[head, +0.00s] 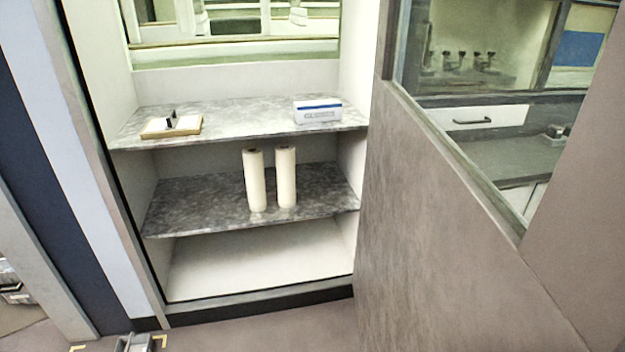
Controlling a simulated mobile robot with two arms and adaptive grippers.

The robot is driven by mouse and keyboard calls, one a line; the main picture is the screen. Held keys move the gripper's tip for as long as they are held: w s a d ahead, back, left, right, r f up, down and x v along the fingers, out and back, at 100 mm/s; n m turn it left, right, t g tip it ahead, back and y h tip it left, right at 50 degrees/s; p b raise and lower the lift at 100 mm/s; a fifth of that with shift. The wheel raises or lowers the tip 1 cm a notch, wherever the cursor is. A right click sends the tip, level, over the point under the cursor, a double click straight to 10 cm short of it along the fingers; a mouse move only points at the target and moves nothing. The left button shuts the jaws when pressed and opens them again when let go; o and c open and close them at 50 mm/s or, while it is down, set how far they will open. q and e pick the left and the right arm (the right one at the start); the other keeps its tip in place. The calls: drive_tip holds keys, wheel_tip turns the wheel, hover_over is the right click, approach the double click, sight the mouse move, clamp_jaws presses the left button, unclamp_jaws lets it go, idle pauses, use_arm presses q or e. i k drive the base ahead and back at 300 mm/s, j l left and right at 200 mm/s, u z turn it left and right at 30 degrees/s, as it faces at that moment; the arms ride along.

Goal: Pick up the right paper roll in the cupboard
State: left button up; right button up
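Two white paper rolls stand upright side by side on the middle shelf of the open cupboard, with a narrow gap between them. The right paper roll (286,178) is slightly to the right of the shelf's middle. The left paper roll (254,181) stands just beside it. Both show dark core holes at the top. The cupboard's grey marbled middle shelf (195,205) carries only these rolls.
The upper shelf (235,115) holds a blue-and-white box (317,112) and a wooden board (172,126) with a dark item. The bottom compartment (260,265) is empty. A large brown door-like panel (440,240) borders the right side.

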sight(284, 151)
drive_tip(key=j, duration=0.45)
drive_tip(key=i+j+z, duration=0.1)
drive_tip(key=j, duration=0.35)
drive_tip(key=i+z, duration=0.4)
drive_tip(key=i+j+z, duration=0.15)
drive_tip(key=z, duration=0.25)
